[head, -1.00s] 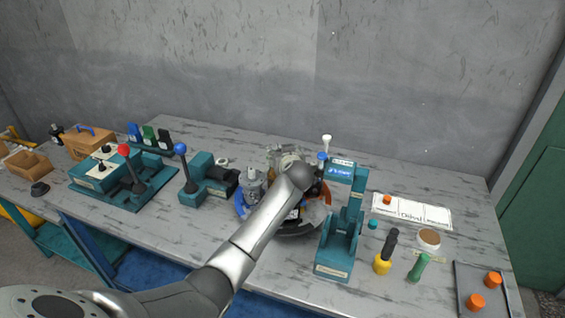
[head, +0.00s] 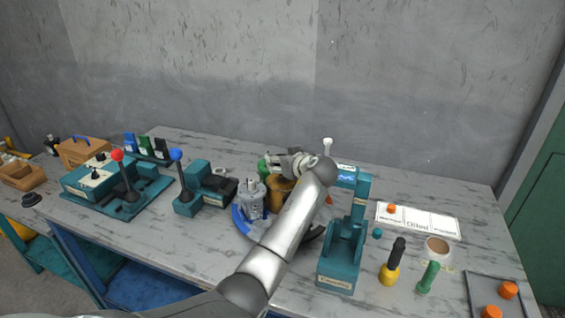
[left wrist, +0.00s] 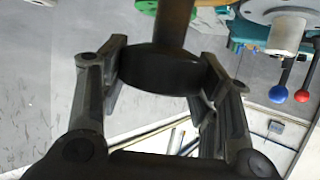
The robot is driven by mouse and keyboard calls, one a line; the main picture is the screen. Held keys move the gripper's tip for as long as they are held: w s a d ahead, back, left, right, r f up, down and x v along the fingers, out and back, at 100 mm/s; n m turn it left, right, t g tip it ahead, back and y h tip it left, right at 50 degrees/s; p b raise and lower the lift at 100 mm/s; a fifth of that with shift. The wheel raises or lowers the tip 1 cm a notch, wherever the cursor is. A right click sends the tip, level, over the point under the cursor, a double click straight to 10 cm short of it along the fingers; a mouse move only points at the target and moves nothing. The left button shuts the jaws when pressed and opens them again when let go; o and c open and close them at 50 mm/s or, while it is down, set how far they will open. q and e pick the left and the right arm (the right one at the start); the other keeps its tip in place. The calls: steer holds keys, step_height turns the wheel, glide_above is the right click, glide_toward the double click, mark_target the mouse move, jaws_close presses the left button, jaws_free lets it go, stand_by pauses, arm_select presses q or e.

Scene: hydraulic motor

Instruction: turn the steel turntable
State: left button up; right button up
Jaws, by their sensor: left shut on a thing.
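The turntable (head: 238,222) sits mid-bench, with a blue section on its left rim and a dark front edge. My left arm crosses in front of it and hides much of its middle and right. A grey metal motor part (head: 251,203) and a bronze-coloured cylinder (head: 280,191) stand on it. My left gripper (head: 284,162) is over its back part. In the left wrist view the gripper fingers (left wrist: 163,82) are shut on a dark round knob (left wrist: 160,72) with a thick stem. My right gripper is not in view.
A teal press (head: 341,260) stands close to the turntable's right. Left are a blue-knobbed lever unit (head: 203,198) and a red-knobbed lever (head: 118,156). A white labelled card (head: 418,220), a yellow-based tool (head: 391,270) and a tray with orange pieces (head: 483,285) lie right.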

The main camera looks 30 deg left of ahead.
arm_select(q)
steer(key=shift+r, duration=0.1)
steer(key=o, duration=1.4)
steer(key=shift+o, duration=0.2)
step_height(320, 180, up, 10)
steer(key=shift+f, duration=0.1)
